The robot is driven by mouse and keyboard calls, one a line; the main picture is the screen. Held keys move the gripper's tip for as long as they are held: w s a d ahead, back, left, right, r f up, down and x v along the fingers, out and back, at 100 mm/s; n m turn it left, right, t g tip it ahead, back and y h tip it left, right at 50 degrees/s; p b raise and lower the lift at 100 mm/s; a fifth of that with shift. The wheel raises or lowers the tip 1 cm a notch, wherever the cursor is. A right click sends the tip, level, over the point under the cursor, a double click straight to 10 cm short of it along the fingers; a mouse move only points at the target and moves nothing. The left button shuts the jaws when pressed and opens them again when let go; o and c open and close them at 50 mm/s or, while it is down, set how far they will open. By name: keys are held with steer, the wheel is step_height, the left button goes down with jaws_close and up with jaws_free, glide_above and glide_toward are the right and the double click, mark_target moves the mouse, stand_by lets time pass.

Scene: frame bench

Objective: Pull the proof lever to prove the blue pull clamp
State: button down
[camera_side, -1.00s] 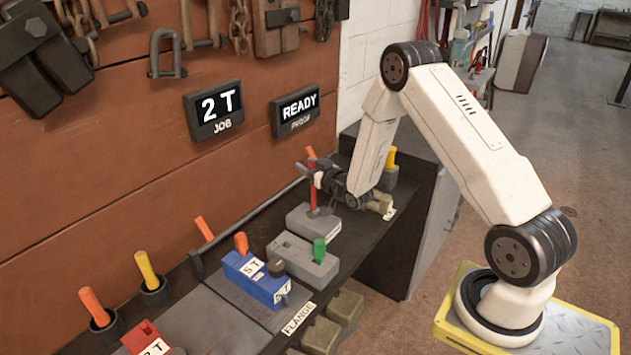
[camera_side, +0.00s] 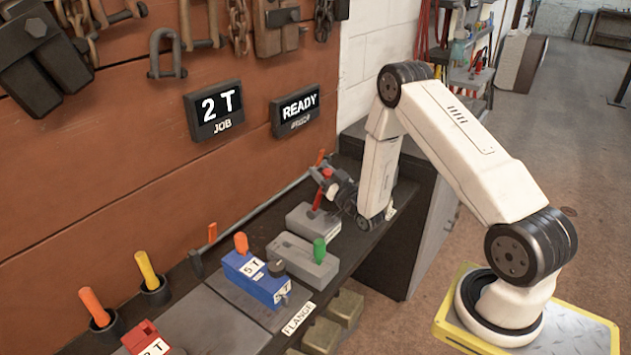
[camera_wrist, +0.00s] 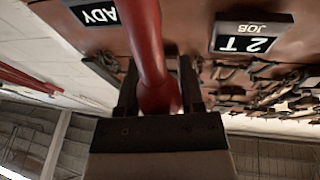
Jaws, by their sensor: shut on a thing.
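The blue pull clamp (camera_side: 256,280), marked 5 T, with an orange handle, sits on the grey plate by the FLANGE label. The red proof lever (camera_side: 318,200) rises from a grey block (camera_side: 312,222) farther along the bench, its top leaning right in the side view. My gripper (camera_side: 328,182) is shut on the lever near its top. In the wrist view the red lever (camera_wrist: 148,45) runs between my two fingers (camera_wrist: 158,85). The proof display (camera_side: 297,107) reads READY. The job display (camera_side: 215,109) reads 2 T.
A red clamp marked 2 T (camera_side: 146,340) is at the near left. Orange and yellow handles (camera_side: 147,270) stand in black cups. A long rod (camera_side: 258,211) runs along the wall side.

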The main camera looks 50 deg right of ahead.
steer(key=shift+s+f+t, duration=0.25)
steer(key=shift+s+t, duration=0.45)
steer(key=shift+s, duration=0.25)
steer(key=shift+c, duration=1.1)
jaws_free()
steer(key=shift+w, duration=0.2)
